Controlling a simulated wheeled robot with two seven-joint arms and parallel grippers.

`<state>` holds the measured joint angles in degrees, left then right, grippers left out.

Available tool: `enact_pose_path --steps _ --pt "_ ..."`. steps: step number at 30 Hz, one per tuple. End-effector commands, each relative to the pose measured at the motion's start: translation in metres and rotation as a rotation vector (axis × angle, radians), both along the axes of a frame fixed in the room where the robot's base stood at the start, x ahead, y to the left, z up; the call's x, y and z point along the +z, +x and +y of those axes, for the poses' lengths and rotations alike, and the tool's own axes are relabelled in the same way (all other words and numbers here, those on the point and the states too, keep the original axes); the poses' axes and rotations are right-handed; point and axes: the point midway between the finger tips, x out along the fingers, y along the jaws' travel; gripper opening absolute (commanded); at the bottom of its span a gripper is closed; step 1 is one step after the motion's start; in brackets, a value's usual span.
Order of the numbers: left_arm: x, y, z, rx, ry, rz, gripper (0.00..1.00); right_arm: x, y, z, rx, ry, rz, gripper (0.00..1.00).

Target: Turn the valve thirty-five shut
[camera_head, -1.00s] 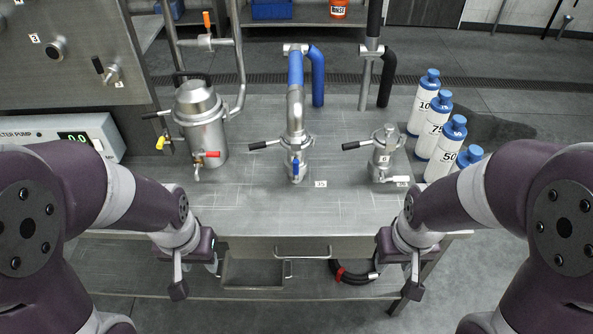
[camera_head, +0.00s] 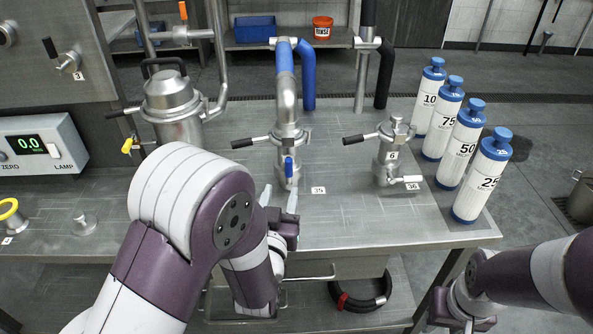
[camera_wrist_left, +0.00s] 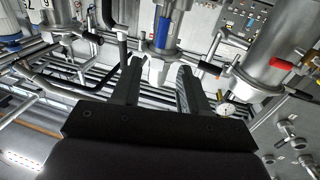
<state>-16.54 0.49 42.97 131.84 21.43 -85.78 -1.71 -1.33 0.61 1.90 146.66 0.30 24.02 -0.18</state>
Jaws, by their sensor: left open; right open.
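A small valve with a blue lever (camera_head: 289,167) sits at the lower end of the middle steel pipe, beside a tag (camera_head: 318,190) that seems to read 35. The lever points straight down along the pipe. My left gripper (camera_head: 279,198) is open and empty, just below and slightly left of the valve, fingers pointing towards it. In the left wrist view the open fingers (camera_wrist_left: 160,88) stand apart on both sides of the steel outlet, with the blue lever (camera_wrist_left: 163,30) beyond them; no contact shows. My right gripper (camera_head: 468,322) is low at the bottom right, empty and partly cut off.
A steel pot (camera_head: 175,105) stands left of the pipe. A second valve fitting (camera_head: 391,160) and several blue-capped bottles (camera_head: 484,175) stand to the right. A black-handled clamp (camera_head: 252,141) sticks out left above the blue lever. The front middle of the steel table (camera_head: 350,225) is clear.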

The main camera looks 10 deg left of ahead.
Motion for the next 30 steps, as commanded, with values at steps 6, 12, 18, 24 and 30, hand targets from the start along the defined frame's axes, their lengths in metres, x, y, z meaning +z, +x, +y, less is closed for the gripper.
enact_pose_path --steps 6,12,18,24,30 --pt "0.000 0.057 0.006 0.003 -0.001 0.001 0.44 0.003 0.000 0.000 0.000 0.000 0.000 0.43" --pt "0.000 0.089 0.008 0.000 0.000 0.003 0.44 0.003 0.000 0.000 0.000 0.000 0.001 0.43" --pt "0.000 0.097 0.008 -0.001 0.001 0.002 0.44 0.003 0.000 0.000 0.000 0.000 0.001 0.43" --pt "0.000 0.097 0.008 -0.001 0.000 0.003 0.28 0.003 0.000 0.000 0.000 0.000 0.001 0.43" --pt "0.000 0.096 0.008 -0.001 0.000 0.003 0.00 0.003 0.000 0.000 0.000 0.000 0.001 0.43"
